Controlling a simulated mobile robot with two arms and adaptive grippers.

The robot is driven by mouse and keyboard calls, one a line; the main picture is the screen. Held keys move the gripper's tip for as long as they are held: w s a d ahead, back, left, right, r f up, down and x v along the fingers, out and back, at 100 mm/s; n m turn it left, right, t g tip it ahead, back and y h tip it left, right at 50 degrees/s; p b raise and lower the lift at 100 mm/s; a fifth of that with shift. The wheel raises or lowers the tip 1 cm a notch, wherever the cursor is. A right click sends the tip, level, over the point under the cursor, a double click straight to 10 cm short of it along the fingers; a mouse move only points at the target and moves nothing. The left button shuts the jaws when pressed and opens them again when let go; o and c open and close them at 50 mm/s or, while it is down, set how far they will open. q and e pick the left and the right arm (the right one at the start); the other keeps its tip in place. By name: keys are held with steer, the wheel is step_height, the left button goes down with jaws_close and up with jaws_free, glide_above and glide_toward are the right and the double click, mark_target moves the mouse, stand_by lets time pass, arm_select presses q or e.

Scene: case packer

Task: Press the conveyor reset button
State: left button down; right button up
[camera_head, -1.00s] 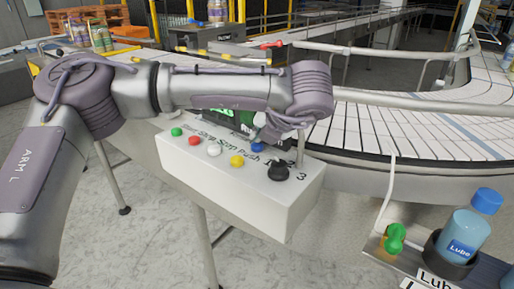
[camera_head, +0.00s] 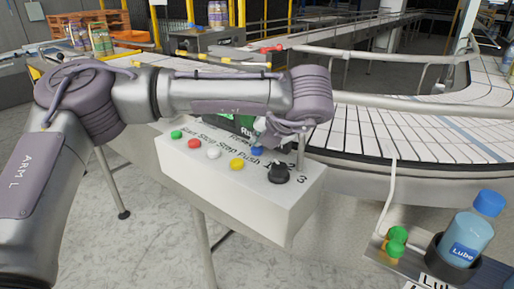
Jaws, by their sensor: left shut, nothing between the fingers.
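A white control box (camera_head: 235,193) stands in the middle of the head view. Its sloped top carries green, red, white, yellow and blue buttons and a black knob (camera_head: 279,174). Printed words by them read roughly Start, Stop, Step and Push; the label by the blue button (camera_head: 257,151) is partly hidden, so I cannot read which button is reset. My left gripper (camera_head: 262,138) is shut and empty, its tip just above or at the blue button. I cannot tell whether it touches. My wrist covers part of the gripper and the box's display (camera_head: 232,124). My right gripper is not in view.
A curved conveyor (camera_head: 420,130) with a metal guide rail runs behind the box and to the right. A blue-capped Lube bottle (camera_head: 467,240) stands in a holder at lower right, beside a green fitting (camera_head: 396,241). Grey floor is open at left.

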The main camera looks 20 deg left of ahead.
mark_target(259, 148)
arm_select(q)
steer(key=shift+f+b, duration=0.3)
steer(key=shift+b, duration=0.1)
steer(key=shift+r, duration=0.1)
stand_by(0.6)
steer(key=shift+r, duration=0.85)
steer(key=shift+r+p, duration=0.8)
steer(key=shift+r, duration=1.75)
